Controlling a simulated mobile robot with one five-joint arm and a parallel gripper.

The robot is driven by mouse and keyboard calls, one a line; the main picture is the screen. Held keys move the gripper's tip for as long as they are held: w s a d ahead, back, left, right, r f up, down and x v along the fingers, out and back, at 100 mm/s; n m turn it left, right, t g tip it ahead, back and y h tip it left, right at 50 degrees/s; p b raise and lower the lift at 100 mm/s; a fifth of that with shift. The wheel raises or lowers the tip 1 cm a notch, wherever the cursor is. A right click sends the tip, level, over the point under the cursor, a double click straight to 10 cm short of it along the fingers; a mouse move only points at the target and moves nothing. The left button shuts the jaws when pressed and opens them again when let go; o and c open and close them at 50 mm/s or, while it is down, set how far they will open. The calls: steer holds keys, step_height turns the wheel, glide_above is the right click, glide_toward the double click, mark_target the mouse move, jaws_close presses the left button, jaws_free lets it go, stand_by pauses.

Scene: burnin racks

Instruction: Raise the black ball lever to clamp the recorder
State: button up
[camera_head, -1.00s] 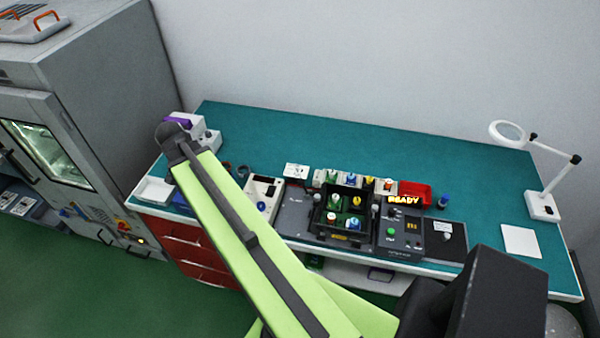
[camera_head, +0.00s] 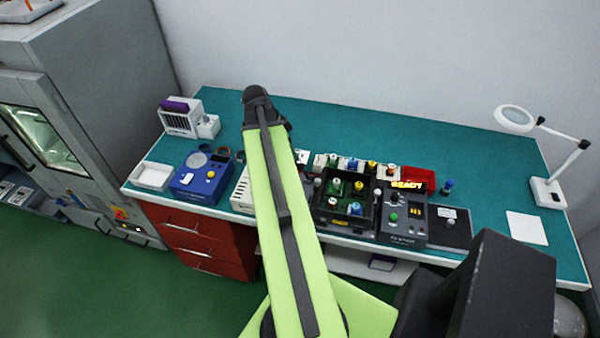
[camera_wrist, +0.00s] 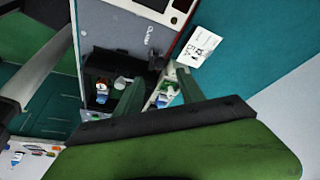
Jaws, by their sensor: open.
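In the head view my arm crosses the bench and hides part of a white box (camera_head: 241,192). I cannot pick out the recorder or the black ball lever with certainty; the gripper's fingers are not distinct there.
A blue device (camera_head: 190,188) and white tray (camera_head: 154,168) stand left. A magnifier lamp (camera_head: 546,192) stands right. The bench's back (camera_head: 400,135) is clear.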

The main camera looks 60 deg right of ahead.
mark_target(300, 164)
steer(key=b+x, duration=0.5)
steer(key=x, duration=0.2)
steer(key=shift+f+b, duration=0.3)
steer(key=shift+f, duration=0.05)
steer(key=shift+s+d+f+b, duration=0.2)
steer(key=shift+d+f+b, duration=0.05)
steer(key=shift+f+b, duration=0.2)
steer(key=shift+r, duration=0.1)
steer(key=shift+c, duration=0.5)
jaws_close()
